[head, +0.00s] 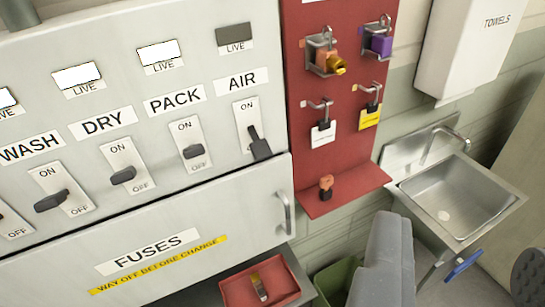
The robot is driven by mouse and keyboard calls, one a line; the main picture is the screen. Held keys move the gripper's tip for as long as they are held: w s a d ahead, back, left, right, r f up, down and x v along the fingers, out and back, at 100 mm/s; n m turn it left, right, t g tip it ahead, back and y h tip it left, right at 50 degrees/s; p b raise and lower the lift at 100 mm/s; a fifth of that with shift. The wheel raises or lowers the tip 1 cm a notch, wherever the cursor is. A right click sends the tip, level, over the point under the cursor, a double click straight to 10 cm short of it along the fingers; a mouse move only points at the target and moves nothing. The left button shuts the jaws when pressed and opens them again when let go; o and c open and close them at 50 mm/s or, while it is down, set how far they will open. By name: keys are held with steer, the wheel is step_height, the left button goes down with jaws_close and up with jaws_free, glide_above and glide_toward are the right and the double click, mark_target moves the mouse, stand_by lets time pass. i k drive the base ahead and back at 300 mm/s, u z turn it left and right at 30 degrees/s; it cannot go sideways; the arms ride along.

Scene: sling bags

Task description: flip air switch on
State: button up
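The AIR switch (261,149) is a dark lever on a white plate, at the right end of the row on the grey panel (215,55). Its ON mark shows at the top of the plate. The lever points down and covers the lower end, where the other plates read OFF. The LIVE window (234,34) above AIR is dark. My gripper (455,268) is at the lower right, below and right of the switch and apart from it. A grey finger and a dark ribbed pad show with a wide gap between them, and nothing is held.
The WASH (50,201), DRY (123,175) and PACK (193,152) levers sit left, under lit windows. A red board (330,155) with hooks, padlocks and tags is right of the panel. A FUSES door (150,245), red tray (285,270) and sink (460,195) lie around.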

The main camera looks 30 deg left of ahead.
mark_target(261, 151)
steer(key=u, duration=0.05)
steer(key=k, duration=1.1)
steer(key=z, duration=0.75)
steer(key=i, duration=1.5)
steer(key=u, duration=0.65)
